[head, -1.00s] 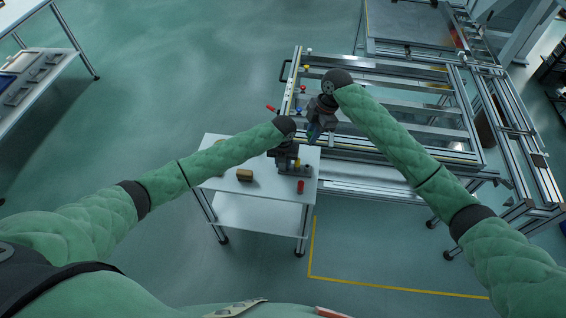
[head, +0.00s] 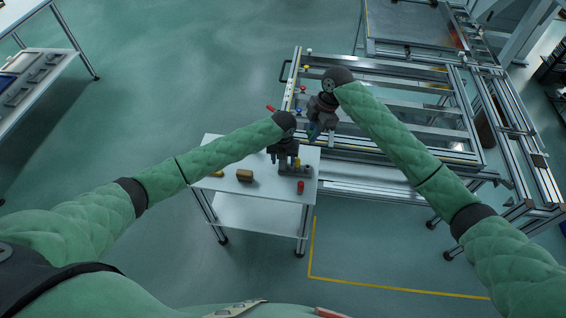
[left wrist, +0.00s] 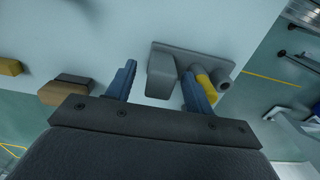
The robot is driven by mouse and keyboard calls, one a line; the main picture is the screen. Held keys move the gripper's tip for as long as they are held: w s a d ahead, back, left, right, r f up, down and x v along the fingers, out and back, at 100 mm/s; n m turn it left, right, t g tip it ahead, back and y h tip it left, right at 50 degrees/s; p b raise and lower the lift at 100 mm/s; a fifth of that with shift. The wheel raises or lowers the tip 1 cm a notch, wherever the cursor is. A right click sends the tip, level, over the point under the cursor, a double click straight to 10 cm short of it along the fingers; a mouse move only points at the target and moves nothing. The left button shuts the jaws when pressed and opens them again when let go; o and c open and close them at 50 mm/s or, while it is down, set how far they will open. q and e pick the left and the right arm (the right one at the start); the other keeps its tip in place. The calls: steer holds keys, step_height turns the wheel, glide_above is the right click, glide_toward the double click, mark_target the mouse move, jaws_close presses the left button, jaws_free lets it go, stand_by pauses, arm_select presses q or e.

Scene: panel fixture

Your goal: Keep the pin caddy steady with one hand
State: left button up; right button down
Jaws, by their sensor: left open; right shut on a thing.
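The pin caddy (head: 292,171) is a grey base with raised sockets on the white side table, with a yellow pin (head: 297,162) standing in it. In the left wrist view the caddy (left wrist: 188,54) shows a flat plate, a grey block and a tube, with the yellow pin (left wrist: 205,86) partly behind one finger.
A red cylinder (head: 300,187), a brown block (head: 244,175) and a small yellow piece (head: 217,173) rest on the white table (head: 262,193). The aluminium panel frame (head: 390,158) stands close behind and right. Coloured knobs line its left rail.

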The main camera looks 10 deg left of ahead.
arm_select(q)
step_height(320, 180, up, 10)
steer(key=shift+f, duration=0.15)
arm_select(e)
steer(key=shift+r+p, duration=0.75)
steer(key=shift+r, duration=0.05)
steer(key=shift+r+p, duration=0.65)
arm_select(q)
steer(key=a+r, duration=0.2)
steer(key=a, duration=0.1)
steer(key=a+r, duration=0.1)
steer(key=a, duration=0.1)
